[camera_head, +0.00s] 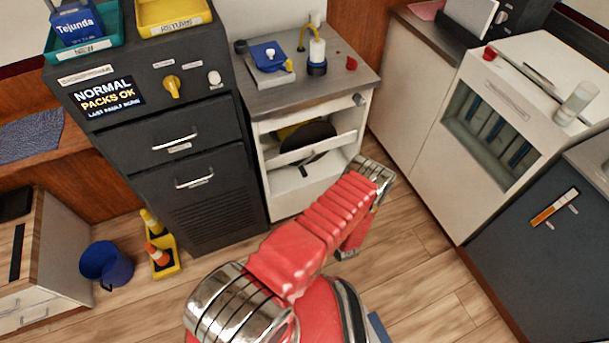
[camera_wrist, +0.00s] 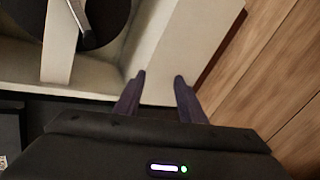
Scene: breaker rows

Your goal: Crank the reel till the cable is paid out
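A dark round disc, which looks like the reel (camera_head: 318,131), sits in the open front of the white cabinet (camera_head: 285,205). In the wrist view the reel (camera_wrist: 102,22) is at the upper left, with a grey metal bar (camera_wrist: 77,18) across it that may be its crank. My gripper (camera_wrist: 158,82) is open and empty, its two dark fingers apart in front of the cabinet's pale side panel. It is to the right of the reel and not touching it. My red arm hides my gripper in the head view. I cannot pick out the cable.
A dark cabinet (camera_head: 175,215) with a yellow knob (camera_head: 173,87) stands left of the reel cabinet. A blue bucket (camera_head: 107,264) and a yellow stand with cones (camera_head: 163,260) are on the floor. A white glass-fronted unit (camera_head: 500,125) is at right. Wooden floor (camera_head: 415,270) is clear between.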

